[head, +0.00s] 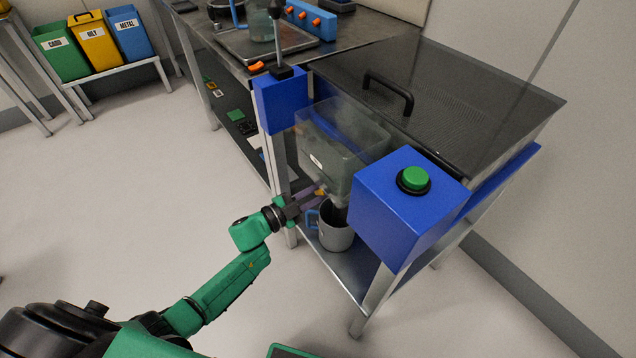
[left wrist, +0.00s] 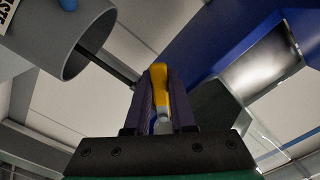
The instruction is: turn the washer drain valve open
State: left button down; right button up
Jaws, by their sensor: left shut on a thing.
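The drain valve's yellow handle (head: 320,193) sits low at the front of the clear tank (head: 342,140), above a grey bucket (head: 336,234). In the left wrist view the yellow handle (left wrist: 158,76) lies between the purple fingers of my left gripper (left wrist: 160,95), which is shut on it. In the head view my left gripper (head: 312,194) reaches in from the left at the tank's lower edge, and its fingers partly hide the valve. The valve's body and spout are hard to make out. My right gripper is not in view.
A blue box with a green button (head: 414,179) stands right of the tank, and a blue post (head: 282,100) with a lever stands left. The bucket, also in the left wrist view (left wrist: 82,60), is close to my left gripper. Open floor lies to the left.

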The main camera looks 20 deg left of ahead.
pick_arm(q)
jog(key=n, duration=0.2)
jog(key=n+p, duration=0.1)
jog(key=shift+s+d+f, duration=0.3)
jog(key=shift+s+d, duration=0.05)
jog(key=shift+s+d+f+n+p, duration=0.15)
jog(key=shift+s+d+n+p, duration=0.25)
jog(key=shift+n, duration=0.6)
jog(key=shift+s+d+f+n+p, duration=0.2)
jog(key=shift+n+p, duration=0.25)
jog(key=shift+n, duration=0.55)
jog(key=shift+s+d+f+n+p, duration=0.15)
jog(key=shift+d+n+p, duration=0.25)
jog(key=shift+n, duration=0.6)
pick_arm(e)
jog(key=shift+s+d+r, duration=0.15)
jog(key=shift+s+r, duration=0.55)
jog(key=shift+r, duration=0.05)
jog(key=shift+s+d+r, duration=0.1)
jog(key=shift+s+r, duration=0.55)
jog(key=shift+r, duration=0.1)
pick_arm(q)
jog(key=c, duration=0.8)
grip_release()
jog(key=shift+o, duration=0.2)
jog(key=shift+r, duration=0.1)
